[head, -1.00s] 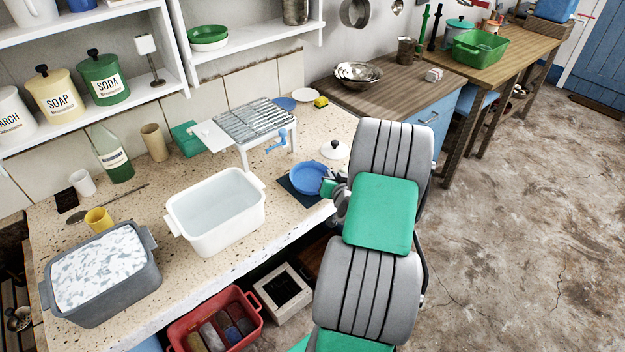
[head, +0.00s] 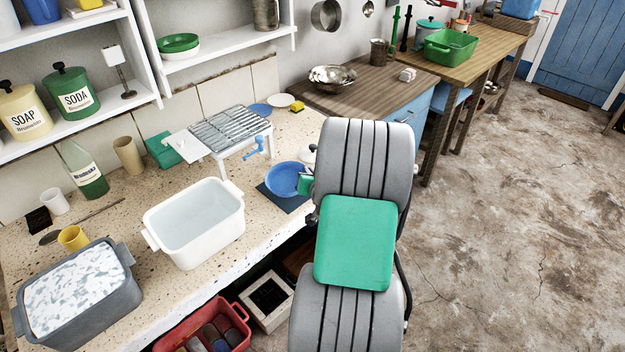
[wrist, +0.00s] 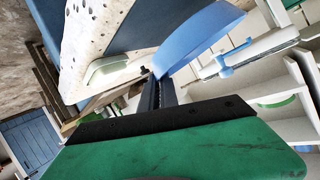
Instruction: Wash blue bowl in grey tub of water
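The blue bowl (head: 287,179) is over a dark mat (head: 283,198) near the counter's front edge and seems slightly raised from it. My gripper (head: 308,184) is at the bowl's right side, partly hidden behind my arm. In the wrist view, the black fingers (wrist: 159,94) are close together on the rim of the bowl (wrist: 203,35), which appears edge-on. The grey tub (head: 112,300) stands at the counter's left end, filled with water under patchy white suds.
A white tub (head: 205,240) of clear water stands between the grey tub and the bowl. A draining rack (head: 230,130) with a blue crank is behind the bowl. Open floor lies right.

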